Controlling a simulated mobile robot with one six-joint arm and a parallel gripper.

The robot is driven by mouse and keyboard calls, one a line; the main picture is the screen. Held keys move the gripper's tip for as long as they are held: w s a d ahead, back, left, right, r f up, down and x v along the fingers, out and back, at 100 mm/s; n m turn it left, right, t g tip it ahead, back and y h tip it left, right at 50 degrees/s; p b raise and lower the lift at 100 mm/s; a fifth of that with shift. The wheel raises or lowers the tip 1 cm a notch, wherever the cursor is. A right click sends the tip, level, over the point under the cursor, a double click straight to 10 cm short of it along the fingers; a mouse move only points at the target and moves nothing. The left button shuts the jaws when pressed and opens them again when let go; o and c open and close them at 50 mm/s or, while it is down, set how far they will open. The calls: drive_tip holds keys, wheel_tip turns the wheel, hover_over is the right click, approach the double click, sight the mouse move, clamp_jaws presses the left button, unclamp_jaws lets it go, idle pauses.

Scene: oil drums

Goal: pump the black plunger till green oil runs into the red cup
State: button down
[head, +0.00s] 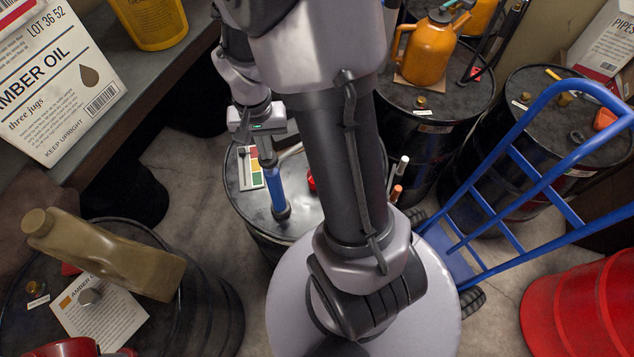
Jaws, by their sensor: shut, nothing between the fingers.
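My gripper (268,157) points down over the middle drum (247,211), its shut fingers at the top of a blue upright pump (276,188). The black plunger cannot be made out; the gripper and arm cover that area. I cannot tell whether the fingers touch the pump. A small piece of red, likely the red cup (311,181), shows on the drum right of the pump, mostly hidden behind my arm. No green oil is visible.
A card with coloured patches (250,167) lies left of the pump. A blue hand truck (515,170) and black drums stand at right, a red drum (585,305) lower right. A tan jug (105,255) lies on the left drum. A shelf with an amber oil box (60,80) is upper left.

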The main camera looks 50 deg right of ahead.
wheel_tip(320, 180, down, 2)
drive_tip(key=shift+f+b, duration=0.1)
drive_tip(key=shift+b, duration=0.7)
wheel_tip(320, 180, up, 12)
drive_tip(key=p, duration=0.8)
drive_tip(key=shift+f+p, duration=0.2)
drive_tip(key=shift+p, duration=0.15)
